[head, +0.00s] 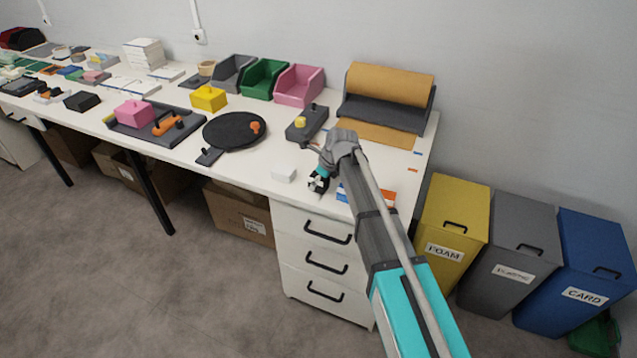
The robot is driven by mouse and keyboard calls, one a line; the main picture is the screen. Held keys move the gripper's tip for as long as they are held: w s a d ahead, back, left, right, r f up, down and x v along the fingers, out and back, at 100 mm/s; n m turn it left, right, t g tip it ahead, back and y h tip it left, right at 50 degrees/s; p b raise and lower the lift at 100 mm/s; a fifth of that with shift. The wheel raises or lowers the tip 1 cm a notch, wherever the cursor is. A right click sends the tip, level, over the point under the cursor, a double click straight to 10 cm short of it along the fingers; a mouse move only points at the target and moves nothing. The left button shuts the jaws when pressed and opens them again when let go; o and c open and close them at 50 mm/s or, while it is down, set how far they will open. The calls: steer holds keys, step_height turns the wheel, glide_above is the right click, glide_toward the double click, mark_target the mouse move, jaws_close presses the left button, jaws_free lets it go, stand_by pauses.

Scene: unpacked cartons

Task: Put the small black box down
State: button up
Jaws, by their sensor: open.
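A small black box (82,101) sits on the white table toward the left, well away from my arm. My gripper (317,187) is open near the front edge of the table's right part, pointing down. It is small and dark in this view, and I see nothing clearly held in it. Whether it touches the tabletop I cannot tell.
A small white box (284,174) lies just left of my gripper, and an orange-and-blue item (378,195) lies partly behind my arm. A round black plate (234,130) and a grey block (307,123) stand farther back. Labelled bins, including a yellow one (455,215), stand right of the table.

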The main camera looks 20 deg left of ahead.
steer(key=c, duration=1.1)
steer(key=shift+r, duration=0.1)
steer(key=shift+r+p, duration=0.9)
steer(key=shift+p, duration=0.1)
steer(key=shift+s+d+r+p, duration=1.2)
steer(key=shift+s+r+p, duration=0.65)
steer(key=shift+s, duration=0.15)
steer(key=shift+s+d+r+p, duration=1.25)
steer(key=shift+s+r+p, duration=0.55)
steer(key=shift+s, duration=0.2)
steer(key=shift+s+d+r+p, duration=1.2)
steer(key=shift+s+r+p, duration=0.65)
steer(key=shift+s, duration=0.15)
